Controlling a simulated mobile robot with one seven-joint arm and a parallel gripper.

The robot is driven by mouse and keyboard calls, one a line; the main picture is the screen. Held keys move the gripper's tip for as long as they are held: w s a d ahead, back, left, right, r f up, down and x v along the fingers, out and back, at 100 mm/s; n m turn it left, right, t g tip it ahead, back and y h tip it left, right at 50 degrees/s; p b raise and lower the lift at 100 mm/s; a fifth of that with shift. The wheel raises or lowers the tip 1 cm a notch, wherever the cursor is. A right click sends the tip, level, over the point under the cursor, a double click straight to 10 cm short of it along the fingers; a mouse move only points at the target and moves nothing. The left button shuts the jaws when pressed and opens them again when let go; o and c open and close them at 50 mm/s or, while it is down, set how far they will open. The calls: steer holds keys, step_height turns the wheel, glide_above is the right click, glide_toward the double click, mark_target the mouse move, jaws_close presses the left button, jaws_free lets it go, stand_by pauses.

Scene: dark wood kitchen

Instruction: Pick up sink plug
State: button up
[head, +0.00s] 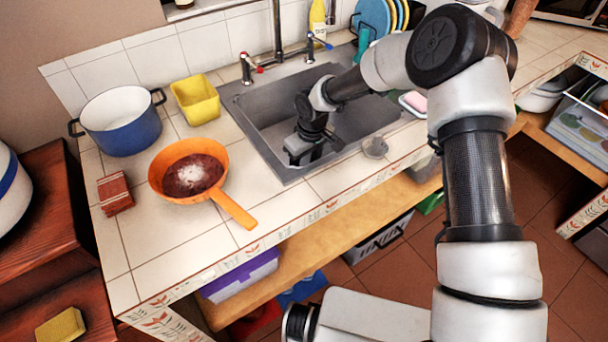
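A small grey round piece with a raised top, which looks like the sink plug (375,147), sits on the tiled counter by the front edge of the sink.
An orange pan (190,173), yellow tub (196,100) and blue pot (120,120) stand left of the sink. A tap (278,40) rises behind it. A pink sponge (414,102) lies at its right. The front counter left of the grey piece is clear.

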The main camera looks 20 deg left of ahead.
steer(key=c, duration=1.1)
